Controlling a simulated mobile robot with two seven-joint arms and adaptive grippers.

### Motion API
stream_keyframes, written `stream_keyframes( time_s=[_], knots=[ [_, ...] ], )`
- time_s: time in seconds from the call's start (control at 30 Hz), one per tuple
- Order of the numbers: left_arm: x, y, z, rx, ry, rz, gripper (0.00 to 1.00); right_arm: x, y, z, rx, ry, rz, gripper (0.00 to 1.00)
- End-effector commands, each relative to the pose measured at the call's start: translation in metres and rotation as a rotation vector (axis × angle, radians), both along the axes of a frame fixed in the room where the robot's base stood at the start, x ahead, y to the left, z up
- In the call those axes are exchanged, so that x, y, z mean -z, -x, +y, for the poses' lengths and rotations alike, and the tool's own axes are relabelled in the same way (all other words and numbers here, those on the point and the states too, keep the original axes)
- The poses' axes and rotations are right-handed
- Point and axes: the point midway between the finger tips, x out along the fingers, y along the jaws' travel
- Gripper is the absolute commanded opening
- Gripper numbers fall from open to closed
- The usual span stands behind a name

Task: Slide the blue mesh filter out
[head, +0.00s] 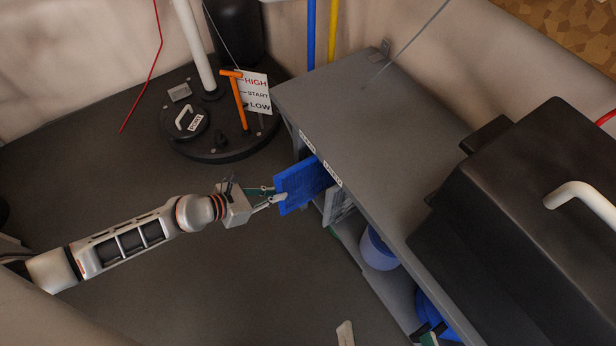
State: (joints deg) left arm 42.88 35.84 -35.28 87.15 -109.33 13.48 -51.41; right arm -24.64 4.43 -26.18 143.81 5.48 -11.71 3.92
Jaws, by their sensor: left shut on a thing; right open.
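The blue mesh filter (301,186) is a flat blue panel at the front of the grey cabinet (372,130). Its left part sticks out past the cabinet's front edge, and its right end goes under the grey top, where it is hidden. My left gripper (278,199) is shut on the filter's outer left edge, with the arm reaching in from the left. My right gripper (429,334) is only partly seen at the bottom edge, low in front of the cabinet, apart from the filter.
A blue-and-white container (378,250) sits on the lower shelf. A black box (530,220) is at right. The floor left of the cabinet is clear.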

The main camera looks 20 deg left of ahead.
Motion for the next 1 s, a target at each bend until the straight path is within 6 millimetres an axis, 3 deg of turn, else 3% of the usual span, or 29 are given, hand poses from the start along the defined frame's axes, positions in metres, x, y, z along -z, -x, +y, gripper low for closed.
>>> stream_keyframes(
  time_s=[0.23,0.7,1.0],
  knots=[
    [0.000,0.001,0.002,-0.001,0.000,-0.001,0.00,0.001,0.000,0.000,0.000,0.000,0.002,1.00],
    [0.002,0.032,0.024,0.000,0.001,0.003,0.00,0.015,0.007,-0.001,0.003,-0.003,0.033,1.00],
    [-0.001,0.034,0.028,-0.001,0.000,-0.004,0.00,0.014,0.006,-0.001,0.005,-0.004,0.032,1.00]
  ],
)
